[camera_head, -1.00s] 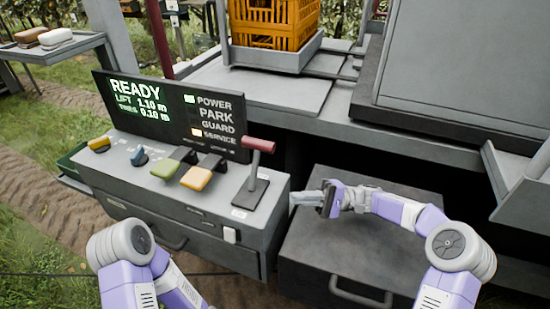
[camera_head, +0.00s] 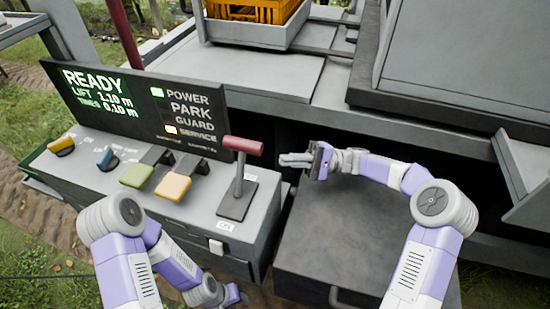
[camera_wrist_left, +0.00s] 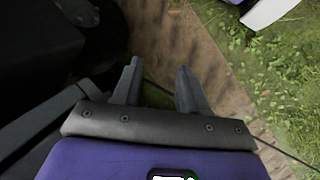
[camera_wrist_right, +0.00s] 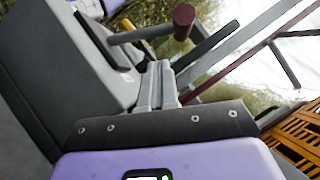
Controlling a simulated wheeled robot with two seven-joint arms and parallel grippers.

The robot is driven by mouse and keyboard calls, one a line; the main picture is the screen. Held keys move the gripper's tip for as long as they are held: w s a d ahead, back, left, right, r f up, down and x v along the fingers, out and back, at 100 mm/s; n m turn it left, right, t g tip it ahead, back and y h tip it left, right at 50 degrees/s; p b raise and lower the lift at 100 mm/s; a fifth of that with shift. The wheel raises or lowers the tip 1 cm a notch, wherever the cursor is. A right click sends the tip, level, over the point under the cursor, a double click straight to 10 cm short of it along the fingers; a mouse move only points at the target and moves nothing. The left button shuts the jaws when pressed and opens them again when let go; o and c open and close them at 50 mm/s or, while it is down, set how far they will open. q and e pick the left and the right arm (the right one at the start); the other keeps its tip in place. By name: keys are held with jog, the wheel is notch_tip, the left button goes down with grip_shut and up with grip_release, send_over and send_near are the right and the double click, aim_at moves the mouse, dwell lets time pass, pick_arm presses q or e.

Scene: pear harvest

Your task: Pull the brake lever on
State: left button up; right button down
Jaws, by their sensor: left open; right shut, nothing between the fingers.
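The brake lever (camera_head: 241,172) is a grey upright stick with a dark red crosswise handle (camera_head: 243,146). It stands on a dark base plate at the right end of the grey control console (camera_head: 205,208). My right gripper (camera_head: 282,160) is shut and empty, just right of the handle and apart from it. In the right wrist view the red handle (camera_wrist_right: 184,20) is beyond the shut fingers (camera_wrist_right: 158,75). My left gripper (camera_wrist_left: 158,85) is open and empty, low in front of the console, over the ground; in the head view it is partly hidden by my arm.
The console panel (camera_head: 140,110) reads READY, with POWER and SERVICE lamps lit and PARK unlit. A green lever (camera_head: 137,175), a yellow lever (camera_head: 173,186) and small knobs sit left of the brake lever. A dark drawer box (camera_head: 345,240) lies below my right arm. An orange crate (camera_head: 250,10) stands behind.

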aim_at(240, 170)
pick_arm(q)
jog(key=shift+f+b, duration=0.6)
jog(key=shift+f, duration=0.05)
pick_arm(e)
jog(key=x, duration=0.9)
jog(key=shift+r, duration=0.1)
jog(key=shift+s+r, duration=0.1)
jog(key=shift+s+r+n, duration=0.15)
jog(key=shift+n, duration=0.35)
